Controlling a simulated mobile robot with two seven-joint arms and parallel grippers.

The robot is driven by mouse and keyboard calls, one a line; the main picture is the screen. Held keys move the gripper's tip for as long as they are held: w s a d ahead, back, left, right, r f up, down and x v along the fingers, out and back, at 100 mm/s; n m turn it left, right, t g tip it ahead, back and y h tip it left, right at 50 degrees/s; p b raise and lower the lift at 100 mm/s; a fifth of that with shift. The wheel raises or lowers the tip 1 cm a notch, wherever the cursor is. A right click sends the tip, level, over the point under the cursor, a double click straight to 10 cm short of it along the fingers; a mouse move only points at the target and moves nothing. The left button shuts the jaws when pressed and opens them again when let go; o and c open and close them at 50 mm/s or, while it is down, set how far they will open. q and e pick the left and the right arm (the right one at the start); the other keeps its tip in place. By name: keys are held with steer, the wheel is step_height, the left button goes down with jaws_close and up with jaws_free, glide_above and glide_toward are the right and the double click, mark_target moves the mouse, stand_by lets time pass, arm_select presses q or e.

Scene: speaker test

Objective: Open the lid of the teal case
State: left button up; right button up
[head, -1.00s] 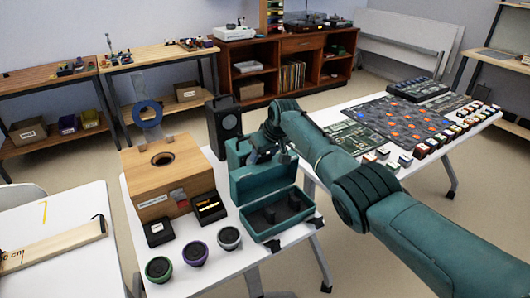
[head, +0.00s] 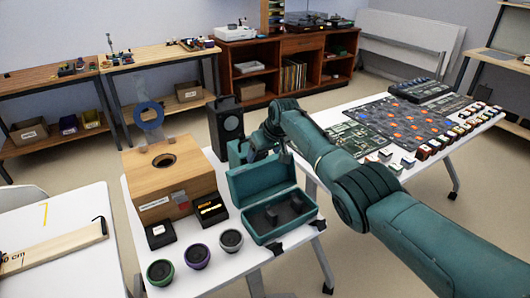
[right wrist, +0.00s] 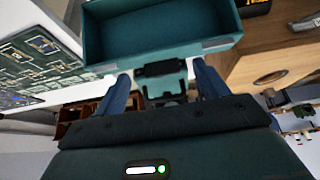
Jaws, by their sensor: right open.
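The teal case (head: 258,232) stands on the white table, its lid (head: 262,180) raised about upright at the back. Dark pieces (head: 284,206) lie inside the open base. My right gripper (head: 262,152) is behind the lid's top edge, partly hidden by the lid and arm. In the right wrist view its two blue fingers (right wrist: 165,80) are open, on either side of a black latch (right wrist: 162,68) at the lid's edge. The teal lid (right wrist: 160,25) fills the top of that view. I cannot tell whether the fingers touch it. My left gripper is not in view.
A wooden box (head: 160,180) with a round hole stands left of the case. Several small round drivers (head: 196,255) and dark boxes (head: 211,211) sit in front. A black speaker (head: 226,128) stands behind. A second table (head: 398,177) with circuit boards is at right.

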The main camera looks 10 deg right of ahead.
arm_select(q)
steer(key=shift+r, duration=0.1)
arm_select(e)
steer(key=shift+s, duration=0.1)
arm_select(q)
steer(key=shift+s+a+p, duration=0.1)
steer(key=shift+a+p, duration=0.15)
steer(key=shift+p, duration=0.55)
arm_select(e)
steer(key=v, duration=1.3)
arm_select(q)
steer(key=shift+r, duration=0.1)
arm_select(e)
steer(key=shift+c, duration=0.2)
